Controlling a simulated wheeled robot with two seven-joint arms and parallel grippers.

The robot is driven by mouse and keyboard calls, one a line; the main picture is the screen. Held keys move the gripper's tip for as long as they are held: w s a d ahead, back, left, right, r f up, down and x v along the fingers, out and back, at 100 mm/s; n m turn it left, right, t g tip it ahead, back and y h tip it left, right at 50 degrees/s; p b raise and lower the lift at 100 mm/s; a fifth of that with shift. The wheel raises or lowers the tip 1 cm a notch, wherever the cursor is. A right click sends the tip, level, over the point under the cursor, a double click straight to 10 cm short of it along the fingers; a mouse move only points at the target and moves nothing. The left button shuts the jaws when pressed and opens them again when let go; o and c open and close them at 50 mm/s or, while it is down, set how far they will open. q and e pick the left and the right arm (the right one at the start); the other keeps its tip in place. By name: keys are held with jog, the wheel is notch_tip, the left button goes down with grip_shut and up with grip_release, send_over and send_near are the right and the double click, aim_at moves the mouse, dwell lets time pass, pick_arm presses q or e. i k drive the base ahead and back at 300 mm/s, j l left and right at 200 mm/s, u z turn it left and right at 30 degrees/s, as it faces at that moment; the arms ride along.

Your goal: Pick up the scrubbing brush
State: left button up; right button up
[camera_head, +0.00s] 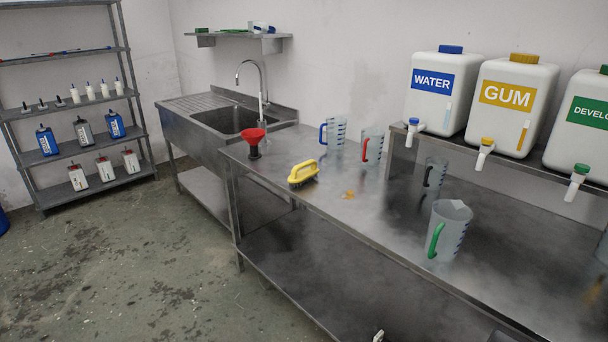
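The scrubbing brush (303,173) has a yellow body with a loop handle and dark bristles. It lies bristles down on the steel table (330,206), near its front edge towards the left end. Nothing touches it. Neither of my grippers can be made out clearly. A small pale piece at the bottom edge of the picture is too cut off to identify.
Measuring jugs with blue (333,134), red (372,147), black (434,175) and green (449,230) handles stand to the right. A sink (232,118) is behind left. Labelled canisters (512,104) stand on a raised shelf. Floor in front is clear.

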aim_at(296, 177)
jog(key=i+j, duration=0.2)
jog(key=i, duration=0.3)
jog(key=i+j, duration=0.25)
jog(key=i, duration=0.25)
jog(key=i+j, duration=0.2)
jog(key=i, duration=0.3)
jog(key=i+j, duration=0.25)
jog(key=i, duration=0.25)
jog(key=i+j+u, duration=0.1)
jog(key=i, duration=0.35)
jog(key=j, duration=0.1)
